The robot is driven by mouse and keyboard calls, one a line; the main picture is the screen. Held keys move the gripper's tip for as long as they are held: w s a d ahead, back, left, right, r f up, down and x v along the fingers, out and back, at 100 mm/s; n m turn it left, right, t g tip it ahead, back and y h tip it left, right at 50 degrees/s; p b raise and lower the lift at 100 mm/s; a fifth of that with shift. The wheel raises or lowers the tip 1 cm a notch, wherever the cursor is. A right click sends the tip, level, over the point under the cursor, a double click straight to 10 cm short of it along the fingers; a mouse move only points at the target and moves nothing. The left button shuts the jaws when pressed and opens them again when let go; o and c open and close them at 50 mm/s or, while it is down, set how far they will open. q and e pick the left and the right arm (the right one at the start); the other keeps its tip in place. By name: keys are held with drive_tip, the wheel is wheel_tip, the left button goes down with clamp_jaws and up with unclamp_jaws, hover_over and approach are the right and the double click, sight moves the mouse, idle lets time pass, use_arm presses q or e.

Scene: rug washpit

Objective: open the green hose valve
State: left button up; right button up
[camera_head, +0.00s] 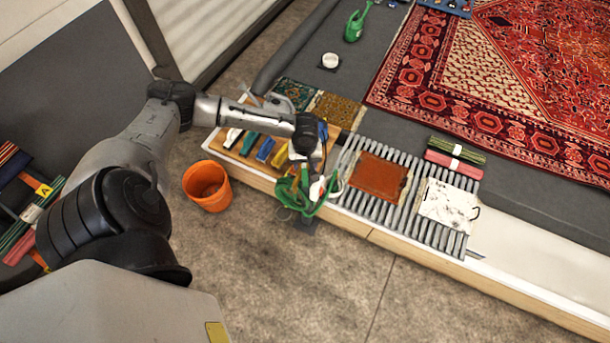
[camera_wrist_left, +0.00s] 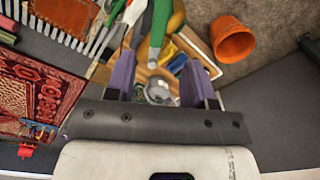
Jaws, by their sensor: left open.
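A green hose (camera_head: 305,197) hangs in loops over the front edge of the low platform, with a white part beside it. In the left wrist view a green piece with a grey tip (camera_wrist_left: 158,28) points in between my fingers. A small silvery round part (camera_wrist_left: 158,91) shows lower between them; I cannot tell which part is the valve handle. My left gripper (camera_head: 308,158) is above the platform edge, just behind the hose. In the left wrist view its two purple fingers (camera_wrist_left: 157,75) are apart, with nothing clamped. My right gripper is out of view.
An orange bucket (camera_head: 207,186) stands on the floor left of the hose. A wooden tray (camera_head: 234,153) with several coloured tools lies beside the gripper. A grey slatted rack (camera_head: 411,205) carries a brown and a white piece. A red patterned rug (camera_head: 509,67) lies behind.

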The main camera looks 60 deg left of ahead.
sight(305, 177)
use_arm(q)
wheel_tip(305, 177, down, 8)
drive_tip(key=shift+f+b, duration=0.25)
drive_tip(key=shift+b, duration=0.4)
clamp_jaws()
idle(0.3)
